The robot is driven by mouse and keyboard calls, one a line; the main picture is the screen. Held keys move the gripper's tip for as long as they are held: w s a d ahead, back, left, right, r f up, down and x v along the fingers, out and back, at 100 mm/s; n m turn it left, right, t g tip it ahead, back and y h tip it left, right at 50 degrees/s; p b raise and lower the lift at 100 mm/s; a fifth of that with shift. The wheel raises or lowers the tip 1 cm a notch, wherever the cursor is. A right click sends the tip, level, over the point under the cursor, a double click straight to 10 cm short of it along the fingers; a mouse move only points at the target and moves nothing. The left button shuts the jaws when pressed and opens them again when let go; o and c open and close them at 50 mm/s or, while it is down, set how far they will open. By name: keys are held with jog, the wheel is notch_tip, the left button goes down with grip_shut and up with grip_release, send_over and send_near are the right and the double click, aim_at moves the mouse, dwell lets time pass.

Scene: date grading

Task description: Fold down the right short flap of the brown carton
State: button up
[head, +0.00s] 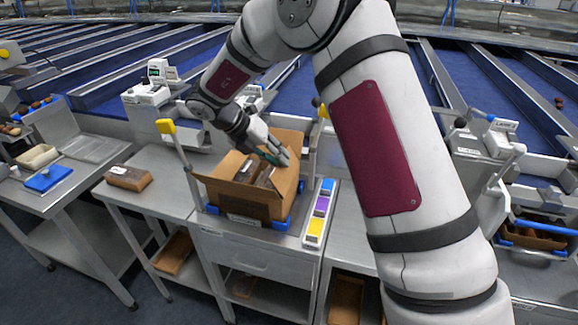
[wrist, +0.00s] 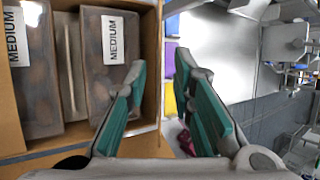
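The brown carton (head: 240,204) stands open on a steel bench in the head view, with upright or outward-leaning flaps. Its right side (head: 288,186) rises beneath my gripper; I cannot tell where wall ends and right flap begins. My gripper (head: 284,158) is at the carton's upper right. In the wrist view, my gripper (wrist: 160,66) is open with its teal-padded fingers apart. The left finger overlaps the carton's inside and the right finger is outside, with the carton's right edge (wrist: 155,72) between them. Contact is unclear. Clear packs labelled MEDIUM (wrist: 103,70) lie inside the carton.
Blue, purple and yellow pads (head: 321,205) lie in a strip right of the carton. A yellow-tipped post (head: 166,127) stands left of it. A filled brown tray (head: 128,178) sits on the left bench. My arm hides much of the right side.

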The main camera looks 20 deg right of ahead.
aim_at(295, 174)
jog(key=shift+x, duration=2.65)
grip_shut()
